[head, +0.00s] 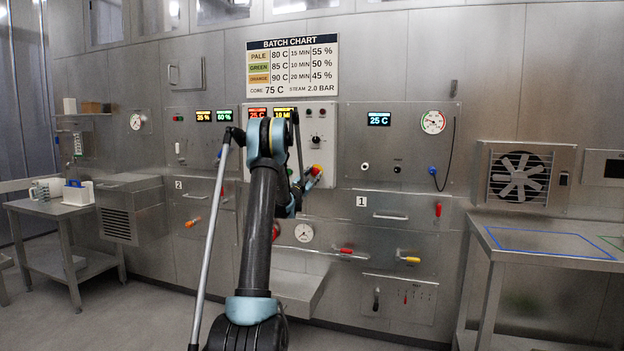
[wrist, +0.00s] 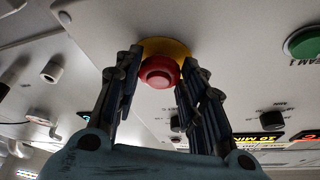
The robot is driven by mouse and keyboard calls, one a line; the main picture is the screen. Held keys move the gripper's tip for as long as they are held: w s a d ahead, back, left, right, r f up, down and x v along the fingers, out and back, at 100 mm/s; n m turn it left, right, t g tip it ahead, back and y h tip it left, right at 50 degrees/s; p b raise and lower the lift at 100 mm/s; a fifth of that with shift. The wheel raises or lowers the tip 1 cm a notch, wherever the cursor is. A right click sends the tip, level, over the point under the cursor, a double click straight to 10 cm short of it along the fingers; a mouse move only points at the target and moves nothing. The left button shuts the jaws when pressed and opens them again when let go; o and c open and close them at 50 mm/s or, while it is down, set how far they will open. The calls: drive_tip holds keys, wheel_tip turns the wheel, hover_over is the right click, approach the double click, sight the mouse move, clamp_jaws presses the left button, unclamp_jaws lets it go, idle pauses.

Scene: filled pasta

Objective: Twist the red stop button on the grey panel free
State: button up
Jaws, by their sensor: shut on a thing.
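The red stop button (wrist: 157,72) sits on a yellow round base (wrist: 168,46) on the light grey panel (wrist: 225,25). In the wrist view my gripper (wrist: 160,66) has one finger on each side of the button, shut on it. In the head view the grey panel (head: 328,138) is on the back wall, and my gripper (head: 311,176) is at its lower part, with a bit of red and yellow showing there. My arm covers the left part of the panel. The button's turn angle cannot be told.
In the wrist view a green button (wrist: 302,43) is to the right, and black knobs (wrist: 272,120) and grey knobs (wrist: 54,70) are near. The batch chart (head: 292,67) hangs above the panel. A steel table (head: 540,240) stands at right. The floor at left is partly clear.

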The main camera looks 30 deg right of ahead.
drive_tip(key=shift+m+g, duration=0.4)
drive_tip(key=shift+m, duration=0.4)
drive_tip(key=o, duration=1.1)
drive_tip(key=v, duration=1.2)
drive_tip(key=shift+w+f, duration=0.1)
drive_tip(key=shift+w, duration=0.05)
